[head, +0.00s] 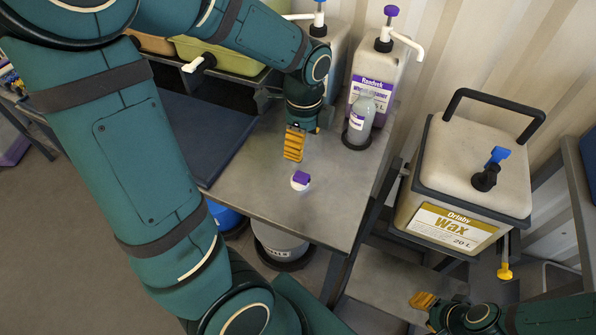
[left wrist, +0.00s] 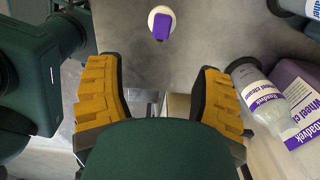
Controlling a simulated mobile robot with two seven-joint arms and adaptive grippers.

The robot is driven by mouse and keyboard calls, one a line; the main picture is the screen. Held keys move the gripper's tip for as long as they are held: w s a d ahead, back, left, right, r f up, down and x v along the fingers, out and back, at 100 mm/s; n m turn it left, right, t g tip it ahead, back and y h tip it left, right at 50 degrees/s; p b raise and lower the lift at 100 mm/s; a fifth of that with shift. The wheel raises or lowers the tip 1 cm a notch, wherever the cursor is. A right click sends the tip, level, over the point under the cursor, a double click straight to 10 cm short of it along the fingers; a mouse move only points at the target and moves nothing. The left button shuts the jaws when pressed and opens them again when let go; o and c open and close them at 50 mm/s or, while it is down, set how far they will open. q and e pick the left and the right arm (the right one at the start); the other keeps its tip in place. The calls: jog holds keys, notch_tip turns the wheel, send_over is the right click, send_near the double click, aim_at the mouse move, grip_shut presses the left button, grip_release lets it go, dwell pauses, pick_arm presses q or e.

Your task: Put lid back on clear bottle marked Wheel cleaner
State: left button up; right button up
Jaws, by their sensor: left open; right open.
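The clear bottle (head: 361,120) with a white and purple label stands upright at the back of the grey table, without a lid on top. It also shows at the right of the left wrist view (left wrist: 262,98). A small white lid with a purple top (head: 300,180) lies on the table in front of it, and at the top of the left wrist view (left wrist: 161,24). My left gripper (head: 293,146) is open and empty above the table, behind the lid and left of the bottle. My right gripper (head: 424,301) is open at the lower right, away from the table.
A large jug with a purple-topped pump (head: 378,75) stands right behind the bottle, with another pump jug (head: 333,45) to its left. A Wax container (head: 465,175) stands to the right. The grey table (head: 325,215) is clear around the lid.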

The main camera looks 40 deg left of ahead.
aim_at(301, 176)
pick_arm(q)
jog(key=shift+d, duration=0.15)
notch_tip(301, 176, down, 9)
jog(key=shift+r+b, duration=0.2)
jog(key=shift+b, duration=0.95)
jog(key=f, duration=0.1)
jog(key=f+b, duration=0.1)
jog(key=f, duration=0.1)
jog(key=f+b, duration=0.1)
jog(key=f, duration=0.1)
jog(key=shift+a+f, duration=0.1)
jog(key=shift+a, duration=0.3)
jog(key=c, duration=0.9)
jog(key=shift+c, duration=0.2)
